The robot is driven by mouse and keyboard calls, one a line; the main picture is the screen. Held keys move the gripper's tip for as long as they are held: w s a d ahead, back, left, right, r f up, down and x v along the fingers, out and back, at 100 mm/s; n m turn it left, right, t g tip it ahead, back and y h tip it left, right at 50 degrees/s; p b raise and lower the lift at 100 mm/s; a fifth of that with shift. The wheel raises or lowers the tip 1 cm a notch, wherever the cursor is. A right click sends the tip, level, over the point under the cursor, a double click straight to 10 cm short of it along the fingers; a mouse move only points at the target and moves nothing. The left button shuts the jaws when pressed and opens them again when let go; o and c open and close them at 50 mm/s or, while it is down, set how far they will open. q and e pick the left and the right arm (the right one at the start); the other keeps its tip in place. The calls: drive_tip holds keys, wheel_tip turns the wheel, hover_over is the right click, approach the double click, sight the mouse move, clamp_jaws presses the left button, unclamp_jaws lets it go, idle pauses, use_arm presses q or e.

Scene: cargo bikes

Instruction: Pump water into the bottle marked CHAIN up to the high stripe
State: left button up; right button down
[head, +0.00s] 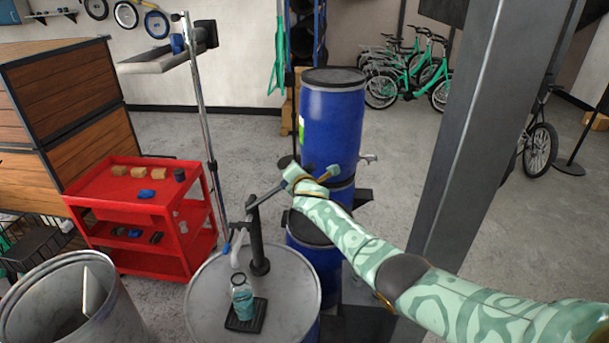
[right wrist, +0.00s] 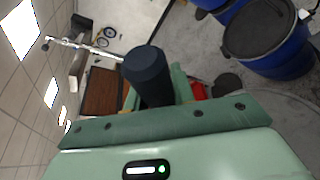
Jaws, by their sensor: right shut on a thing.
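The pump (head: 258,235) stands on a grey drum, its dark lever sloping up to the right. My right gripper (head: 296,180) is shut on the end of the lever. In the right wrist view the dark round grip of the pump handle (right wrist: 147,68) sticks out between my green fingers. A clear bottle (head: 242,299) stands upright on a black pad (head: 247,321), just below the pale spout (head: 236,257). Its lower part looks teal; the marking, stripes and exact water level are too small to read. My left gripper is not in view.
The drum top (head: 205,305) is otherwise bare. Blue barrels (head: 332,125) stand close behind the pump. A red cart (head: 135,215) with small blocks is at left, a grey bin (head: 110,305) at front left. A grey post (head: 480,130) rises beside my right arm.

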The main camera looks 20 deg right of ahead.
drive_tip(key=shift+w+a+r, duration=0.15)
drive_tip(key=shift+a+r, duration=0.05)
drive_tip(key=shift+r, duration=0.1)
drive_tip(key=c, duration=1.2)
unclamp_jaws()
drive_tip(key=shift+o, duration=0.2)
drive_tip(key=shift+s+a+r+p, duration=0.1)
drive_tip(key=shift+s+a+p, duration=0.05)
drive_tip(key=shift+s+p, duration=0.35)
drive_tip(key=p+v, duration=0.3)
drive_tip(key=v, duration=1.2)
drive_tip(key=shift+a, duration=0.15)
